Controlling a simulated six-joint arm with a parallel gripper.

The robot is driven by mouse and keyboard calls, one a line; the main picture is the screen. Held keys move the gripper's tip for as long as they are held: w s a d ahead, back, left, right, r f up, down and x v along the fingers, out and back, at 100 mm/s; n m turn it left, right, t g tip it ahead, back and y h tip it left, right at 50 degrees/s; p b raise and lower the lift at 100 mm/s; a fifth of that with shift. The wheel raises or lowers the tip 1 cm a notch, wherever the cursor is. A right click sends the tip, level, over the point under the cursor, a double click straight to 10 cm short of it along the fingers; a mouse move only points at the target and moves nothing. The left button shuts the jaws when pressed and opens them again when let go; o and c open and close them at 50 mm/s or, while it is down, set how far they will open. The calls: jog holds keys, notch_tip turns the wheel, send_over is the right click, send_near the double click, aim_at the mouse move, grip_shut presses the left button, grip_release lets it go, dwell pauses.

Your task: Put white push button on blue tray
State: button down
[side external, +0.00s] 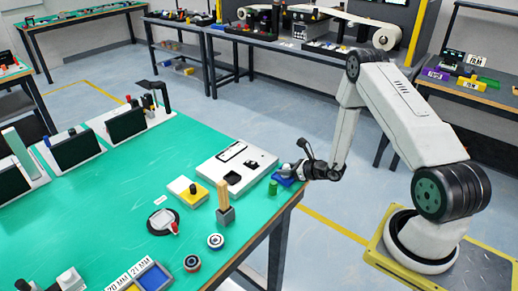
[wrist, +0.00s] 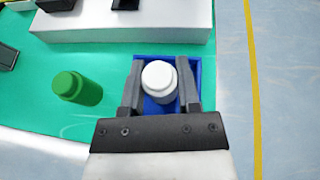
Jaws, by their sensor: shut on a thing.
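The white push button (wrist: 158,80) is between the two fingers of my gripper (wrist: 160,86) in the wrist view, and the gripper is shut on it. The blue tray (wrist: 172,107) shows directly behind the button and fingers, so the button is over or in it. I cannot tell whether the button touches the tray floor. In the side external view the blue tray (side external: 281,180) lies at the table's right edge, with my gripper (side external: 297,172) right at it.
A green button (wrist: 77,88) stands left of the tray; it also shows in the side view (side external: 272,188). A white fixture block (side external: 237,166) lies close behind. A wooden post in a grey holder (side external: 225,215) stands nearby. The table edge is just right of the tray.

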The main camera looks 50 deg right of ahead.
jog(key=shift+f, duration=0.1)
jog(key=shift+c, duration=1.6)
grip_release()
jog(key=v, duration=1.2)
